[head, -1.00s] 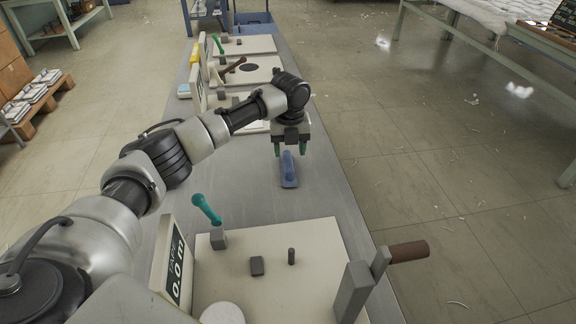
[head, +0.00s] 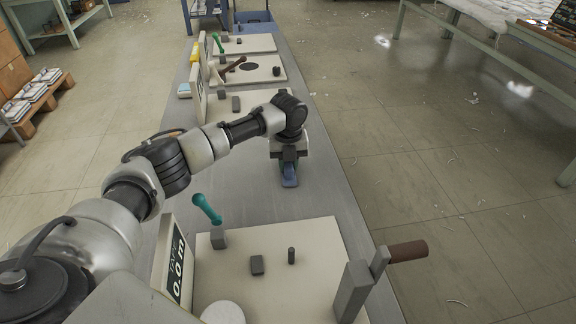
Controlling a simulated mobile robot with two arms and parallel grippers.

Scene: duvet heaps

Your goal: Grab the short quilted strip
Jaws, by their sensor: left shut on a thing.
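A short blue strip-like piece (head: 289,181) lies on the grey bench top in the head view. It is the only thing here that could be the short quilted strip, but its quilting is too small to tell. My left gripper (head: 288,165) points down over it and is shut on it. The fingers and wrist hide most of the piece, and only its near end shows. I cannot tell whether it is clear of the bench. My right gripper is not in view.
A cream board (head: 275,275) with pegs, a teal-handled lever (head: 207,208) and a brown-handled crank (head: 407,251) is in front. A sign reading "0.0 m" (head: 178,265) stands at its left. More boards lie behind. The bench right of the gripper is narrow, then floor.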

